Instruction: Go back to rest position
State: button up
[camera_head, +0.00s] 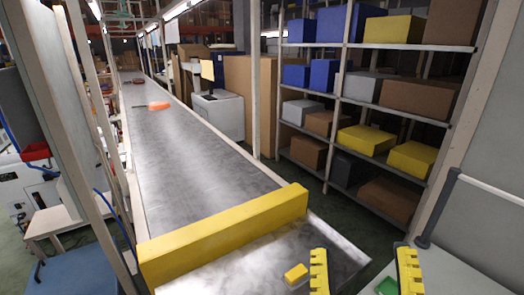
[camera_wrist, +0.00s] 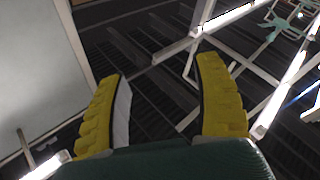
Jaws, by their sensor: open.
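My gripper (camera_head: 365,271) shows at the bottom right of the head view, with its two yellow fingers wide apart and nothing between them. In the wrist view, my gripper (camera_wrist: 160,92) is also open and empty, and it faces a dark ceiling with bright lamps. A small yellow block (camera_head: 296,273) lies on the metal tray surface at the near end of the conveyor, just left of the fingers in the picture. I cannot tell how high my gripper is above that surface.
Shelves (camera_head: 372,103) with several boxes stand at the right. A blue-topped stool (camera_head: 75,272) is at the lower left.

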jog(key=a+r+m+y+p, duration=0.1)
jog(key=a+r+y+p, duration=0.1)
jog(key=r+p, duration=1.7)
jog(key=a+r+m+t+y+p, duration=0.1)
jog(key=a+r+y+p, duration=0.1)
jog(key=r+p, duration=1.7)
jog(key=shift+s+r, duration=0.2)
jog(key=shift+r, duration=0.3)
